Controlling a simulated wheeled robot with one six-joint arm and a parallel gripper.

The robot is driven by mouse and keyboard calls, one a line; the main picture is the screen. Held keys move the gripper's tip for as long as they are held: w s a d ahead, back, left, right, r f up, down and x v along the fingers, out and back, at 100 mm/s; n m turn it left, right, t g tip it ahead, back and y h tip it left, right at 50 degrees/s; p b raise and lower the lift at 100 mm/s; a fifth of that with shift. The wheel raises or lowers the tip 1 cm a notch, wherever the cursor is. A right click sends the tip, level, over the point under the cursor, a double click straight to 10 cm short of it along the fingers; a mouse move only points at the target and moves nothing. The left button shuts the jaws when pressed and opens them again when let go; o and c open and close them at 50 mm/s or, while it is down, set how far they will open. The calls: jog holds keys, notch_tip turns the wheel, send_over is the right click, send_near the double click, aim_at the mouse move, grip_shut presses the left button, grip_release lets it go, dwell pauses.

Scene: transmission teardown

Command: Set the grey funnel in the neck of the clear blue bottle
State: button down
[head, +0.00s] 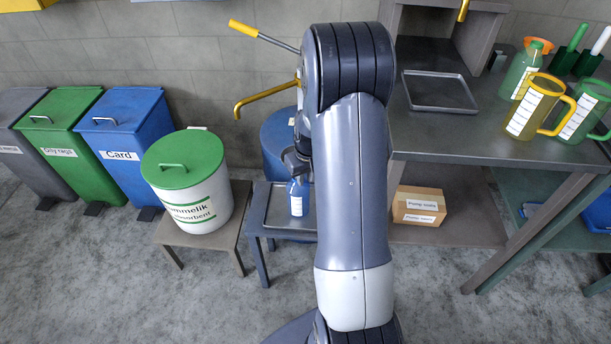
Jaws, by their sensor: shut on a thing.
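The clear blue bottle (297,197), with a white label, stands upright on a grey tray on a low stand, partly behind my arm. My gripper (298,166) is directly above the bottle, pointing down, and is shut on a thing. That thing looks like the grey funnel, but it is small, dark and mostly hidden by the jaws and my arm. I cannot tell whether the funnel's spout is in the bottle's neck or just above it.
A yellow-brown spout (262,97) juts out left of my wrist. A blue drum (277,140) stands behind the bottle. A white bin with green lid (187,178) is at left. The workbench (440,128) at right carries a tray (440,90) and several jugs.

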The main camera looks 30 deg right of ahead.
jog(key=shift+f+b, duration=1.1)
jog(key=shift+f, duration=0.35)
dwell(0.7)
jog(key=c, duration=0.7)
grip_release()
jog(key=shift+r, duration=0.1)
dwell(0.5)
notch_tip(320, 180, up, 7)
jog(key=p, duration=0.5)
dwell(0.5)
